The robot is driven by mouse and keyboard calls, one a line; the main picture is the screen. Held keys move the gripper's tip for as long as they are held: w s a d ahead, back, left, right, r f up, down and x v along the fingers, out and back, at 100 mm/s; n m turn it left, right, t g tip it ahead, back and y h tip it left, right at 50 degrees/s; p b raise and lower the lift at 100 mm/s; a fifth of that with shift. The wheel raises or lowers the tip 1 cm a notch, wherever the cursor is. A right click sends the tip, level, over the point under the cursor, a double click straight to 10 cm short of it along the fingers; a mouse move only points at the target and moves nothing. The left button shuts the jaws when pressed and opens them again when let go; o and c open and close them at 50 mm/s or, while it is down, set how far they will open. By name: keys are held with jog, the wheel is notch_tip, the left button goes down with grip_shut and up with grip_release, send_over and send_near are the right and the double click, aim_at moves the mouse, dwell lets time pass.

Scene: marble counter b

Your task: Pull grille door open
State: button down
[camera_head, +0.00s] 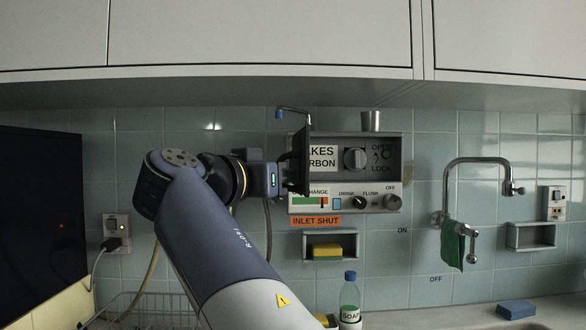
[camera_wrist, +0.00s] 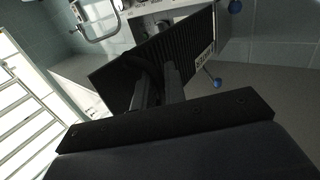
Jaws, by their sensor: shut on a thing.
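The grille door (camera_head: 302,160) is a dark panel at the left side of the grey wall unit (camera_head: 375,150). In the head view it stands out from the unit, nearly edge-on, swung open. In the wrist view its ribbed dark face (camera_wrist: 195,40) slants across the upper middle, with a white label at its right end. My gripper (camera_head: 286,163) is at the door's left face. In the wrist view my gripper (camera_wrist: 157,76) is shut at the dark panel; the exact part between the fingers is too dark to tell. The door hides part of the unit's lettered sign.
Below are a niche with a yellow sponge (camera_head: 327,251) and a soap bottle (camera_head: 350,300). A tap (camera_head: 480,165) with a green cloth (camera_head: 453,243) is at right. A wire rack (camera_head: 150,308) is at lower left.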

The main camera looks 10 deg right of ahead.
jog(key=shift+w+a+f+g, duration=0.1)
jog(key=shift+a+f+g, duration=0.1)
jog(key=shift+a+g, duration=0.15)
jog(key=c, duration=1.6)
grip_release()
jog(key=shift+o, duration=0.2)
jog(key=shift+r, duration=0.1)
jog(key=v, duration=1.1)
jog(key=shift+f+p, duration=0.25)
jog(key=shift+p, duration=0.15)
jog(key=shift+w+d, duration=0.1)
jog(key=x, duration=1)
jog(key=shift+w+d+r+b, duration=0.2)
jog(key=shift+d+r+b, duration=0.1)
jog(key=shift+b, duration=0.05)
jog(key=shift+f, duration=0.1)
